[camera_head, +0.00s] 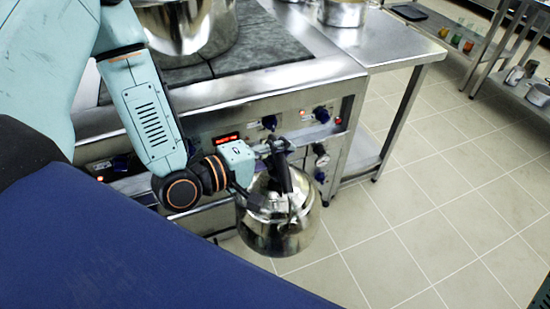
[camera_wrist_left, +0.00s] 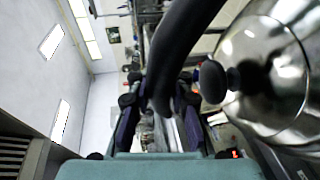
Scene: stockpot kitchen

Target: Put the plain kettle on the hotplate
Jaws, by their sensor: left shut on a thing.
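The shiny metal kettle (camera_head: 278,232) hangs in front of the stove, below the level of the stove top. My left gripper (camera_head: 275,160) is shut on its black handle and holds it up, with tiled floor beneath. In the left wrist view the black handle (camera_wrist_left: 180,40) runs between the fingers of my left gripper (camera_wrist_left: 160,125), and the kettle's lid and knob (camera_wrist_left: 270,75) show at the right. The dark grey hotplate (camera_head: 275,45) lies on the stove top, above and behind the kettle. My right gripper is not in view.
A large metal pot (camera_head: 185,25) stands on the left part of the hotplate; the surface right of it is bare. The stove's front panel (camera_head: 310,115) with knobs is close behind the kettle. A steel side table (camera_head: 395,45) holds another pot (camera_head: 343,12). Open floor lies right.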

